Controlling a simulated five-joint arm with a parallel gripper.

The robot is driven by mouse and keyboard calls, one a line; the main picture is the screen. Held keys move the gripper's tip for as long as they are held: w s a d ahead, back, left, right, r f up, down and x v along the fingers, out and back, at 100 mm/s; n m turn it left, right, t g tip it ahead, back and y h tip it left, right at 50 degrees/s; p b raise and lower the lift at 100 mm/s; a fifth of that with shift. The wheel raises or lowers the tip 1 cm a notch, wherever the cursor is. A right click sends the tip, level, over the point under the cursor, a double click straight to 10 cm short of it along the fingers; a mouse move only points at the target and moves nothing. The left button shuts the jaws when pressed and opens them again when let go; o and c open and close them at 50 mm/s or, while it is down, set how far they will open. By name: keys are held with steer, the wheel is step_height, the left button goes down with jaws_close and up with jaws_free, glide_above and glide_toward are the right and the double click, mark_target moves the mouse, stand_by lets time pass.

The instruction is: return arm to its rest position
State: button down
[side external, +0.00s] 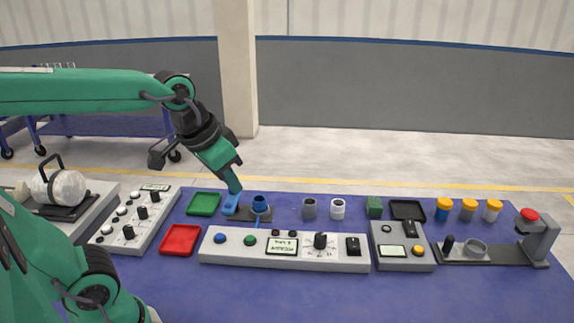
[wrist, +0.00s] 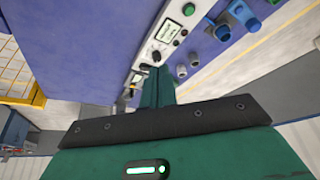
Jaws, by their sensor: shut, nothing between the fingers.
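My green gripper (side external: 235,187) points down over the blue table (side external: 350,292). Its fingers are shut and empty, and in the side view the tip overlaps the top of a blue block (side external: 230,206); I cannot tell whether they touch. A blue pipe piece (side external: 260,203) sits right of it on a dark base. A grey pipe piece (side external: 309,208) and a white pipe piece (side external: 337,209) stand apart further right. In the wrist view the shut fingers (wrist: 157,74) point toward the long grey control panel (side external: 215,248).
A green tray (side external: 203,204) and a red tray (side external: 180,240) lie left of the panel. A knob box (side external: 133,228) and a kettle-like vessel (side external: 65,188) are further left. Orange-capped jars (side external: 469,209) and a red-topped press (side external: 535,235) stand right. The table front is clear.

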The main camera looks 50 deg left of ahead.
steer(key=shift+t, duration=0.4)
steer(key=s, duration=0.1)
steer(key=s+f, duration=0.1)
steer(key=s, duration=0.1)
steer(key=s+f, duration=0.1)
steer(key=s, duration=0.1)
steer(key=shift+s+a+f, duration=0.15)
steer(key=shift+s+a, duration=0.05)
steer(key=shift+a, duration=0.2)
